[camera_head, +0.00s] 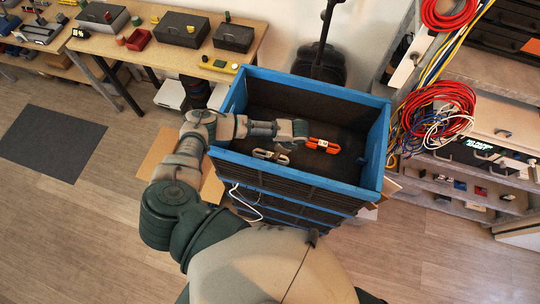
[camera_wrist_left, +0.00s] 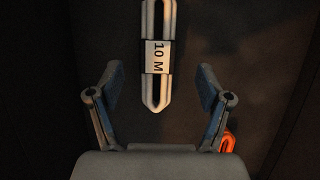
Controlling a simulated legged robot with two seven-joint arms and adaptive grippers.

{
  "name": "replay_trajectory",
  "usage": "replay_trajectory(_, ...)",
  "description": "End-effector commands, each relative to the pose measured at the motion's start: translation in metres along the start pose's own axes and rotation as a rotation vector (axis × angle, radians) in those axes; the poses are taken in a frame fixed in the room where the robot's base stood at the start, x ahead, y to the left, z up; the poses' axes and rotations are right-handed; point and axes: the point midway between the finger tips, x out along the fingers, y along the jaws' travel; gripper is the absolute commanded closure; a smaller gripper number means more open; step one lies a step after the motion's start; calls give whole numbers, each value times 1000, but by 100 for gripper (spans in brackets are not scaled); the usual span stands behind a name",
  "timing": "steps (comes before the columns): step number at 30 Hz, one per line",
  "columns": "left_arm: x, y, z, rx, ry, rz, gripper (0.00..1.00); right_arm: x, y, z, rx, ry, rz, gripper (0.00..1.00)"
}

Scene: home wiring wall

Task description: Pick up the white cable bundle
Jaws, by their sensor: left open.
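The white cable bundle (camera_head: 270,156) lies on the dark floor of a blue-rimmed crate (camera_head: 300,82), near its front wall. In the left wrist view the white bundle (camera_wrist_left: 158,90) is a long loop with a label reading "10 M", centred ahead of the fingers. My left gripper (camera_head: 297,132) reaches into the crate from the left. In the left wrist view its two fingers (camera_wrist_left: 160,100) are spread, with nothing held; the bundle's lower end shows between their tips. How far above the bundle they are, I cannot tell. My right gripper is not in view.
An orange cable bundle (camera_head: 323,145) lies right of the gripper in the crate; part of it shows in the left wrist view (camera_wrist_left: 228,142). The crate walls surround the arm. Red cable coils (camera_head: 437,110) hang at the right. A workbench (camera_head: 166,50) stands upper left.

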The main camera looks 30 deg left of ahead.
Motion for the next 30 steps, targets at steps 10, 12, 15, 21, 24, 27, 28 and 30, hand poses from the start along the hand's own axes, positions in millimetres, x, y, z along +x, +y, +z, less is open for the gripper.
replay_trajectory(10,37,2,-3,0,-3,0,22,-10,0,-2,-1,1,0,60)
replay_trajectory(12,48,2,-3,-1,-2,0,22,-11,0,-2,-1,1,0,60)
replay_trajectory(15,56,1,-3,0,0,-1,22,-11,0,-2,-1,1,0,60)
replay_trajectory(21,59,1,-2,0,1,-1,22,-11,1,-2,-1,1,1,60)
replay_trajectory(24,59,1,-2,0,1,0,37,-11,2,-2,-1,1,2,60)
replay_trajectory(27,59,1,-2,0,1,0,62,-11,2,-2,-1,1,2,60)
replay_trajectory(28,59,1,-2,0,1,0,69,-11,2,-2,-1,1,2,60)
replay_trajectory(30,59,1,-2,0,1,0,87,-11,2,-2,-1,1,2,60)
